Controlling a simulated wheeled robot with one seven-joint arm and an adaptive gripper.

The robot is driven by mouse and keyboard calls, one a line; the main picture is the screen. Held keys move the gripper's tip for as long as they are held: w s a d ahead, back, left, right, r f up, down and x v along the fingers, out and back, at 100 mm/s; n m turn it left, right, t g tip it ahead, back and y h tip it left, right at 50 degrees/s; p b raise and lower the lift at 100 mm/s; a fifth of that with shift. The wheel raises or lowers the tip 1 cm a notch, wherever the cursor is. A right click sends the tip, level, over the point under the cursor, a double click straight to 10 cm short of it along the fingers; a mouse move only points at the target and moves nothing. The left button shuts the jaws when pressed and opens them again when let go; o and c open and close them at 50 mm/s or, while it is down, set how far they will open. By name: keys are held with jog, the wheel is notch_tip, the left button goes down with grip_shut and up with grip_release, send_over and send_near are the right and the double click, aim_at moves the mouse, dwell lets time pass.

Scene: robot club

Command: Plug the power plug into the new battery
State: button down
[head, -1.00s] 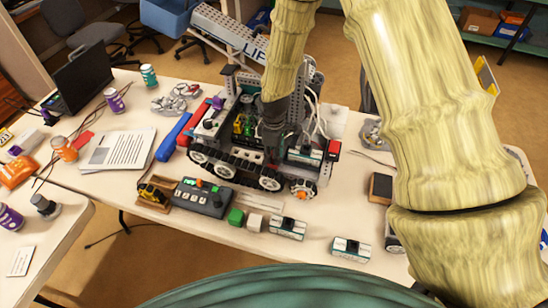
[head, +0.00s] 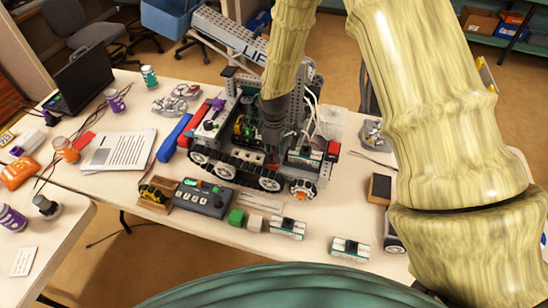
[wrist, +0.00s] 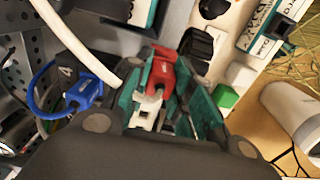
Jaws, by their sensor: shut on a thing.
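My gripper (wrist: 163,80) is shut on a red power plug (wrist: 161,72), which sits between its teal finger pads in the wrist view. A white piece shows at the plug's near end. In the head view my gripper (head: 271,155) points down at the near side of the tracked robot (head: 240,165). A white and teal battery (head: 304,158) sits on the robot, just right of my gripper. Two similar batteries lie on the table, one in front of the robot (head: 287,228) and one farther right (head: 350,248). I cannot tell which battery is new, or whether the plug touches one.
A blue plug (wrist: 85,92) and a white cable (wrist: 72,40) are close left of my fingers in the wrist view. A control box (head: 204,199), a green block (head: 236,217) and a pale block (head: 255,222) stand before the robot. Papers (head: 118,150) lie left.

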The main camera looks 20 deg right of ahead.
jog(key=shift+r+p, duration=0.7)
jog(key=shift+r, duration=0.4)
jog(key=shift+r, duration=0.1)
